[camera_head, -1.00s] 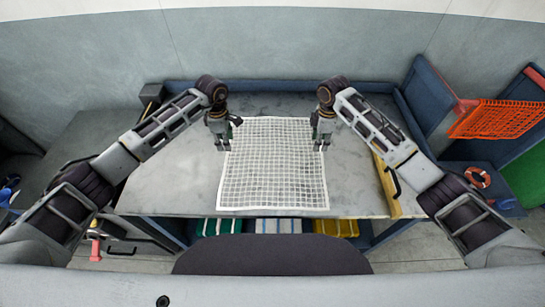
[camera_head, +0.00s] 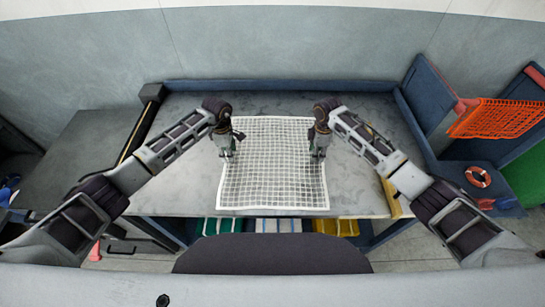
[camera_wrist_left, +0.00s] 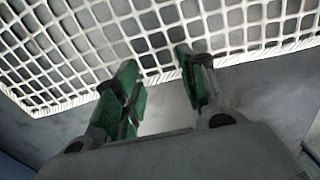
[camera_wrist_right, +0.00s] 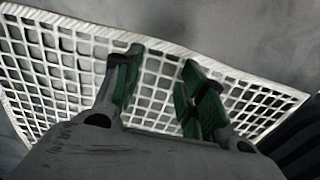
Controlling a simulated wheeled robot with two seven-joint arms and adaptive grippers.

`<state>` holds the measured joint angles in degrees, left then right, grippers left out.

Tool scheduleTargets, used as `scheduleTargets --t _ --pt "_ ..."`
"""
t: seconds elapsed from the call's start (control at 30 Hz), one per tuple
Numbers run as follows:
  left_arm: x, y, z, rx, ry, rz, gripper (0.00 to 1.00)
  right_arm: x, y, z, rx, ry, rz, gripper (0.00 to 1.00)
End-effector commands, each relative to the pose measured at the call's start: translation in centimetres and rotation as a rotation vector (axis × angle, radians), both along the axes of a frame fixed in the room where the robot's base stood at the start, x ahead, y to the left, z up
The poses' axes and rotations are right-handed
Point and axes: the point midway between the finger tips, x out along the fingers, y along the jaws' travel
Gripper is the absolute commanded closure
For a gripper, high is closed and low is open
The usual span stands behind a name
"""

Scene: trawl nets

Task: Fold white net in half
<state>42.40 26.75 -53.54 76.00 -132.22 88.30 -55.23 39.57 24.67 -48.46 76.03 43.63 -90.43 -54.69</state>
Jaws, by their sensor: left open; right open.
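The white net (camera_head: 272,180) lies flat and spread out on the grey table, roughly rectangular. My left gripper (camera_head: 228,155) is open above the net's left edge. In the left wrist view the fingers (camera_wrist_left: 158,85) are apart, with the net (camera_wrist_left: 180,30) beyond their tips. My right gripper (camera_head: 318,156) is open at the net's right edge. In the right wrist view its fingers (camera_wrist_right: 158,75) are apart over the net's border, with mesh (camera_wrist_right: 60,65) showing between and beside them. Neither gripper holds the net. Whether the fingertips touch it cannot be told.
The grey table (camera_head: 180,190) has bare room left and right of the net. A low blue rim (camera_head: 280,86) runs along its back. An orange net (camera_head: 498,118) hangs at the right, above a red and white ring (camera_head: 478,177). Colored crates (camera_head: 280,225) sit under the front edge.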

Motion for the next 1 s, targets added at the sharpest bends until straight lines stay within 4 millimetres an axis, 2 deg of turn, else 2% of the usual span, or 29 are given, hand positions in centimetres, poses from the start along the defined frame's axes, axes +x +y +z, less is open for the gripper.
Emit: scheduleTargets --t 0.77,1.0 --pt "0.01 0.01 -0.73 0.000 0.000 -0.001 0.59 -0.01 0.00 -0.76 0.000 0.000 0.000 0.59" --pt "-0.01 0.02 -0.71 0.001 0.000 -0.001 0.73 -0.03 -0.02 -0.75 0.000 0.000 0.000 0.73"
